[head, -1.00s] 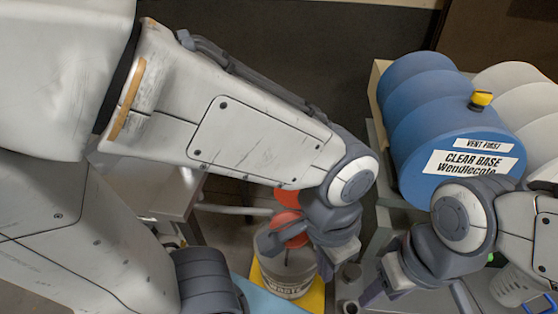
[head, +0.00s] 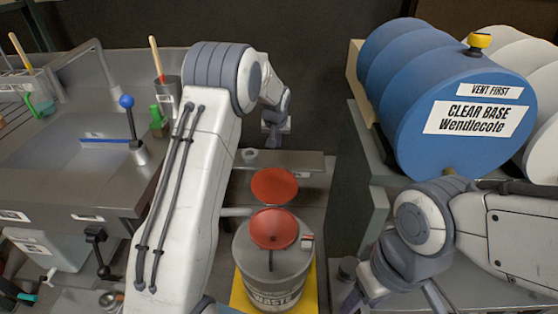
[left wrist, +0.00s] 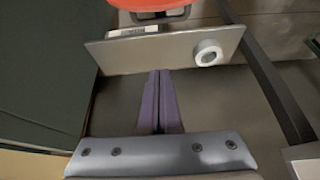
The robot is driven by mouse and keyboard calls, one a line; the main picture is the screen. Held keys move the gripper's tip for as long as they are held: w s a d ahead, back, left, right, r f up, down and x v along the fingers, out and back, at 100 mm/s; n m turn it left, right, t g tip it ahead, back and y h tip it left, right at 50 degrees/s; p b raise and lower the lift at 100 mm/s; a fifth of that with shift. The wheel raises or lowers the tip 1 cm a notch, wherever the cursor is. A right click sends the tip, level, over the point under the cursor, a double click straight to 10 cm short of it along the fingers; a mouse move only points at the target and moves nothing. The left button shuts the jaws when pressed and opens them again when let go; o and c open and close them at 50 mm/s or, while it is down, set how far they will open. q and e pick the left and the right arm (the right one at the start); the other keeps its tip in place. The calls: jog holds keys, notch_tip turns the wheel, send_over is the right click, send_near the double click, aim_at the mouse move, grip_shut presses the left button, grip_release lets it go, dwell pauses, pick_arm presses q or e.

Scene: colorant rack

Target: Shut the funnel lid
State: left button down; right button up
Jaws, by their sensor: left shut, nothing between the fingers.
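The red funnel (head: 273,229) sits on top of the grey waste drum (head: 270,268) in the head view. Its round red lid (head: 274,185) stands open behind the funnel, apart from the bowl. A red edge (left wrist: 145,4) shows at the top of the left wrist view; which of the two red parts it is, I cannot tell. My left gripper (head: 275,136) is beyond the lid, over the far side; its fingers (left wrist: 160,100) are shut and empty in the left wrist view. My right gripper (head: 385,297) is low at the right; its fingertips are not clear.
A metal shelf plate (head: 300,160) with a white ring (head: 249,155) lies behind the lid. A sink counter (head: 75,190) with a blue-knobbed lever (head: 127,103) is at the left. My left arm passes beside the waste drum.

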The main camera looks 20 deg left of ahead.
aim_at(275, 182)
pick_arm(q)
notch_tip(275, 182, down, 9)
jog(key=shift+b, duration=0.4)
dwell(0.4)
jog(key=shift+d, duration=0.1)
